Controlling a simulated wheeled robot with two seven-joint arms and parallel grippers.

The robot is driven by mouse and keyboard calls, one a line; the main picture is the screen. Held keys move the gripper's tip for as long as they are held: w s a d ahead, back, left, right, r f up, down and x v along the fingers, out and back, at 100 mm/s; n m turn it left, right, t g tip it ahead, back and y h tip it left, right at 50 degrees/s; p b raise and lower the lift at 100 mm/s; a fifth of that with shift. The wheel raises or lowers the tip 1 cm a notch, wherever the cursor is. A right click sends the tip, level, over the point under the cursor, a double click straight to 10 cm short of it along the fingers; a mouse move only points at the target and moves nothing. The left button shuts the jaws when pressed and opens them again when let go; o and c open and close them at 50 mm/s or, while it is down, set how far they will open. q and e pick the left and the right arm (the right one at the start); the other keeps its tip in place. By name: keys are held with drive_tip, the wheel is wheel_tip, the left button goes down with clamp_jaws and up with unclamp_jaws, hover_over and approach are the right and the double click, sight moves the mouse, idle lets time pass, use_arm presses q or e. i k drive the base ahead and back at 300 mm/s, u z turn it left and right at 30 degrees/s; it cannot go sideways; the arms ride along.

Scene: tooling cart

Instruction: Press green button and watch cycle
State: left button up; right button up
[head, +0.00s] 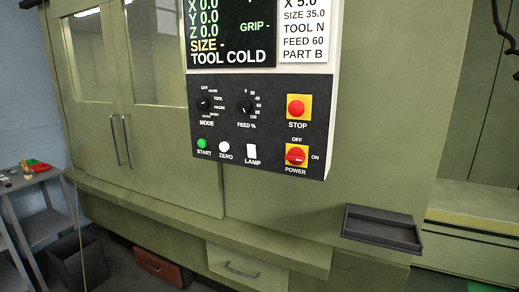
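The green START button (201,144) sits at the lower left of the black control panel (225,120) in the head view. The white ZERO button (224,147) and the white LAMP switch (252,151) are to its right. A display (228,35) above reads "TOOL COLD", with X, Y and Z at 0.0 and no value after GRIP and SIZE. The red STOP button (296,108) and the red POWER knob (296,155) are on yellow squares at the right. Neither of my grippers is in view.
The green machine (375,110) fills most of the view, with closed doors (165,150) at left. A dark tray (383,228) juts out at lower right. A grey cart (28,184) with small items stands far left, near a dark bin (80,262) and a red-brown box (158,267).

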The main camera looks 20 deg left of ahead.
sight(202, 143)
drive_tip(key=u, duration=1.2)
